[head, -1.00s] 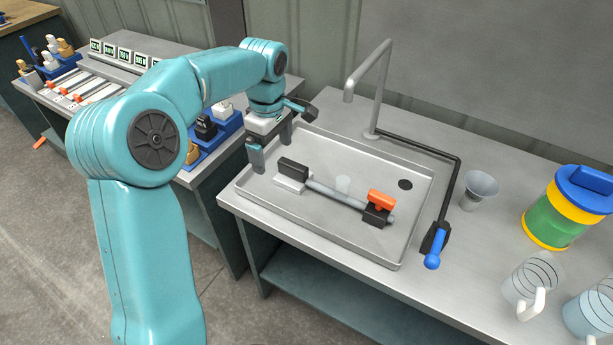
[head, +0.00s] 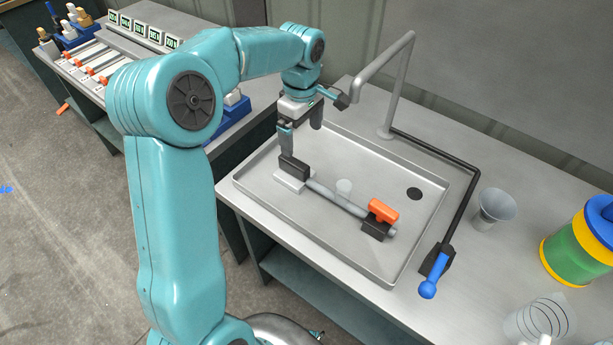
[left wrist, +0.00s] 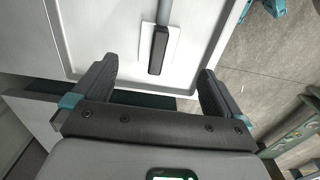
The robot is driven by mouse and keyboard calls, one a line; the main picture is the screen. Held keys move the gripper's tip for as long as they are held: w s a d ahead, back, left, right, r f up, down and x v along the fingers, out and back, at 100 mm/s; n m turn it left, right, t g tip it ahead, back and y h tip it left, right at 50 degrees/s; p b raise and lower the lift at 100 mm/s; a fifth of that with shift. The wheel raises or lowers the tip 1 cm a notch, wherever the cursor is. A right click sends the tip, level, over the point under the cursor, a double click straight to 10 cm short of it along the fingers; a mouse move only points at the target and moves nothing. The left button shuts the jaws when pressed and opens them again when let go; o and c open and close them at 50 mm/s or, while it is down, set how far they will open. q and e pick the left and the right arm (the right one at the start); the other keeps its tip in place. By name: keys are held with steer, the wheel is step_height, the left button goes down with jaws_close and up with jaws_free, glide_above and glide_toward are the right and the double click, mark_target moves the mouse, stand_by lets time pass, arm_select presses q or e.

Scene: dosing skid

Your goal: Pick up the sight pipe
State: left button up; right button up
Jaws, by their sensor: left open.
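The sight pipe (head: 335,197) is a grey rod lying in the shallow tray (head: 262,204). Its left end is at a black block (head: 294,168) on a white base; its right end is at a black holder with an orange clamp (head: 383,211). My left gripper (head: 302,140) is open and empty above the tray's far left part, just behind the black block in the picture. In the left wrist view the black block (left wrist: 158,50) shows between the open fingers, apart from both, with a short part of the pipe (left wrist: 166,12) beyond it. My right gripper is not in view.
A grey spout (head: 402,85) rises behind the tray. A black bar with a blue handle (head: 435,275) runs along the tray's right side. A metal funnel cup (head: 496,207), a blue, yellow and green container (head: 582,245) and a clear jug (head: 541,320) stand on the right.

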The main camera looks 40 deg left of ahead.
mark_target(304, 166)
arm_select(q)
step_height(304, 166, down, 8)
steer(key=shift+s+f, duration=0.1)
steer(key=shift+s, duration=0.05)
steer(key=f, duration=0.2)
steer(key=f+p, duration=0.1)
steer(key=f, duration=0.2)
steer(key=shift+w+d+f, duration=0.2)
steer(key=shift+f, duration=0.15)
steer(key=shift+s+r, duration=0.1)
steer(key=c, duration=1.3)
